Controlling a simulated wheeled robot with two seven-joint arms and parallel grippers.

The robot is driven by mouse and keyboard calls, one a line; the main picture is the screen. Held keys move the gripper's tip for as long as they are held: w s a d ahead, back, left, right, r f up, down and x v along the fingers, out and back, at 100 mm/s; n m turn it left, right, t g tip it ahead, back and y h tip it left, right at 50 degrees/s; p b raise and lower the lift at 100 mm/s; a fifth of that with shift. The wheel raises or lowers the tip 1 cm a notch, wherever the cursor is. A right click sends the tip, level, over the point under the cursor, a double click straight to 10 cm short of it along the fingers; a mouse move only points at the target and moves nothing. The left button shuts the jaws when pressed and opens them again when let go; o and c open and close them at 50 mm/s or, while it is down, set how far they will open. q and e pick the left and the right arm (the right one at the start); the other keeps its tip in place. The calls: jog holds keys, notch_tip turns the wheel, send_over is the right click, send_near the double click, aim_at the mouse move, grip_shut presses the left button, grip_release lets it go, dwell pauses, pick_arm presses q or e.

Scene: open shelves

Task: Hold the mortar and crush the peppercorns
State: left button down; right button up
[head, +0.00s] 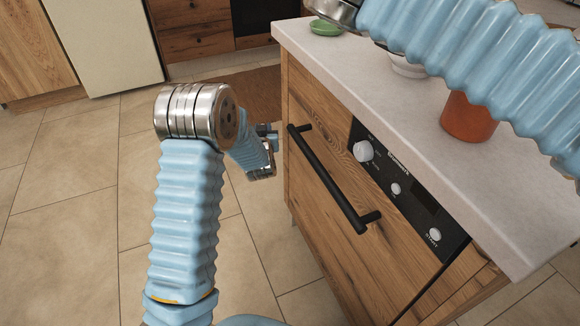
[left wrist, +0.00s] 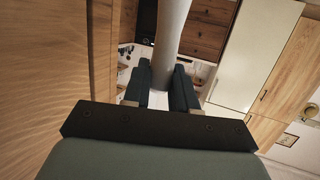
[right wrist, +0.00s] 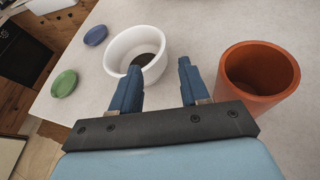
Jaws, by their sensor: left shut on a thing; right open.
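The white mortar (right wrist: 137,52) stands on the counter in the right wrist view, with dark peppercorns (right wrist: 143,61) inside. In the head view the mortar (head: 408,66) is mostly hidden behind my right arm. My right gripper (right wrist: 158,78) is open and empty, its fingers pointing toward the near right side of the mortar. My left gripper (left wrist: 162,72) is shut on a smooth pale grey rod (left wrist: 171,30), which looks like the pestle. In the head view my left gripper (head: 264,150) is low, in front of the wooden cabinet and below the counter top; the rod cannot be made out there.
An orange pot (right wrist: 258,72) stands right of the mortar. A green dish (right wrist: 64,83) and a blue dish (right wrist: 95,35) lie to its left. The counter edge (head: 400,142) and a black oven handle (head: 330,185) are beside my left arm. Tiled floor is free on the left.

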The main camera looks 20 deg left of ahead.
pick_arm(q)
jog(key=w+a+r+y, duration=0.1)
jog(key=w+a+r, duration=0.5)
jog(key=r, duration=0.4)
jog(key=a+r+m+t+h, duration=0.1)
jog(key=a+r, duration=0.2)
jog(key=r, duration=0.9)
jog(key=a+r+t+h, duration=0.1)
jog(key=a+r, duration=0.2)
jog(key=r, duration=0.9)
jog(key=s+d+r+m+h, duration=0.2)
jog(key=d+r+m+h, duration=0.3)
jog(key=d+r, duration=0.6)
jog(key=s+d+r+m+h, duration=0.25)
jog(key=d+r+h, duration=0.5)
jog(key=d, duration=0.45)
pick_arm(e)
jog(key=x, duration=1.2)
jog(key=shift+f, duration=0.1)
pick_arm(q)
jog(key=s+d+r+m+g+h, duration=0.2)
jog(key=s+d+m+h, duration=0.1)
jog(key=d, duration=0.8)
jog(key=s+d+r+m+g+h, duration=0.2)
jog(key=s+d, duration=0.4)
jog(key=d, duration=0.5)
jog(key=shift+r+m+h, duration=0.3)
jog(key=shift+m+h, duration=0.35)
jog(key=shift+h, duration=0.4)
